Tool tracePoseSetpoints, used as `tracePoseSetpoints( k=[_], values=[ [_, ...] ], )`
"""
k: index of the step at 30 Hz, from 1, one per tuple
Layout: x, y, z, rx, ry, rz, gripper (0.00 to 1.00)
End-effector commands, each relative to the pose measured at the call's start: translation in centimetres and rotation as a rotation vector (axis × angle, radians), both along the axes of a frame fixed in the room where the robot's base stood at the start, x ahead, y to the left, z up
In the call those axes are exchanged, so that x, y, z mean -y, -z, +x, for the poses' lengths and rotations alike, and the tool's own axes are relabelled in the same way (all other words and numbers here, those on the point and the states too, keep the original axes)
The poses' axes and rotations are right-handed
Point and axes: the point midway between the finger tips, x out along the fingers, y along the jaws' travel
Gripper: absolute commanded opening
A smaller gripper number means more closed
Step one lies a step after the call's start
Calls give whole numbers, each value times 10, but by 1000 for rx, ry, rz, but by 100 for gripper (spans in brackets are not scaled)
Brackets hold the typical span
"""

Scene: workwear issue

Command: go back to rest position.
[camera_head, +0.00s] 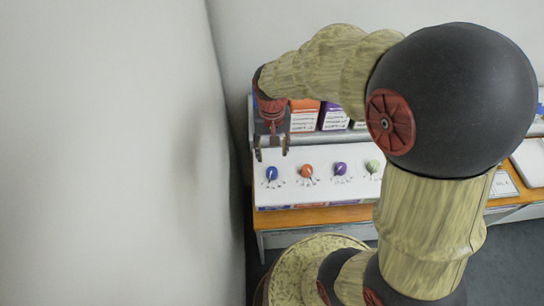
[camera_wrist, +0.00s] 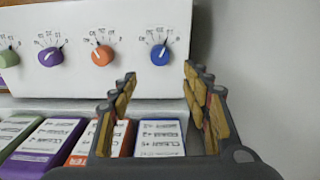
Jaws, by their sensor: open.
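My gripper (camera_head: 271,152) is open and empty. In the camera_head view it hangs pointing down at the left end of a white panel (camera_head: 322,187), behind the blue knob (camera_head: 271,174). The wrist view shows both fingers apart (camera_wrist: 160,73), with the blue knob (camera_wrist: 160,54) beyond the gap between their tips. No contact with the knob shows. The panel also bears an orange knob (camera_head: 306,171), a purple knob (camera_head: 340,168) and a green knob (camera_head: 373,166), each with marks around it.
Labelled boxes, orange (camera_head: 304,121) and purple (camera_head: 333,119) among them, stand in a row behind the panel. A plain wall (camera_head: 224,140) is close on the left. The panel rests on a wooden-topped bench (camera_head: 310,216). My arm hides part of the right side.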

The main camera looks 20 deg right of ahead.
Motion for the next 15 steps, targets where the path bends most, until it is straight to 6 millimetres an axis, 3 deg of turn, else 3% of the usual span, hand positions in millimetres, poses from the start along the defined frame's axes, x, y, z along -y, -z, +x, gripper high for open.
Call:
tracePoseSetpoints(
  k=[15],
  values=[
    [0,-7,0,0,0,0,48]
  ],
)
